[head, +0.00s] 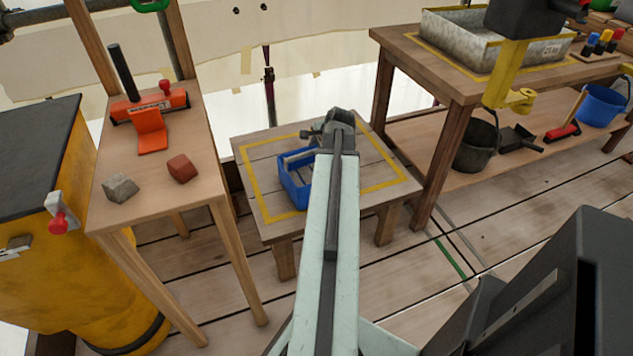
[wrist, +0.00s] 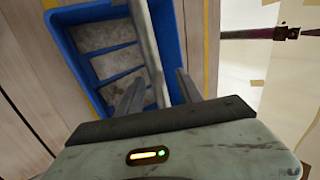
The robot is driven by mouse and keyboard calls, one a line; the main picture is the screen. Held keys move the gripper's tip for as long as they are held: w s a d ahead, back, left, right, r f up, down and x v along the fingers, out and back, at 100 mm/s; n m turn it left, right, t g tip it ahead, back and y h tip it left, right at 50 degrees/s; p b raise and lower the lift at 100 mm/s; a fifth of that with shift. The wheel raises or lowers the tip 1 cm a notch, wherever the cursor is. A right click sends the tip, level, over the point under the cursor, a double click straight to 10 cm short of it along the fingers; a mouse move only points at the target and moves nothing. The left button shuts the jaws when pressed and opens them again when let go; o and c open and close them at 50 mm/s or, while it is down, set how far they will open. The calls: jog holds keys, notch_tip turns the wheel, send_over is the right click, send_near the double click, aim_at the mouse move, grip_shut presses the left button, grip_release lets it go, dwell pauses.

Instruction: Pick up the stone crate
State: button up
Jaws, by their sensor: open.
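The stone crate (head: 287,192) is a small blue open box with a pale handle bar across its top. It stands on a low wooden table, inside a yellow outlined square, partly hidden behind my arm. In the wrist view the blue crate (wrist: 178,42) holds several grey stone blocks (wrist: 108,50). My gripper (wrist: 158,80) is open over the crate, with one finger on each side of the handle bar (wrist: 148,45). I see a gap between the fingers and the bar. In the head view the arm hides most of the gripper.
The low table (head: 395,190) is bare around the crate. A taller bench (head: 150,205) at left carries an orange tool, a grey stone and a red block. A workbench (head: 395,45) at right holds a metal tray (head: 480,45), with buckets on its lower shelf.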

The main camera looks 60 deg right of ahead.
jog(key=b+x, duration=0.2)
jog(key=x, duration=0.1)
jog(key=shift+w+f, duration=0.1)
jog(key=shift+f, duration=0.2)
grip_shut()
dwell(1.0)
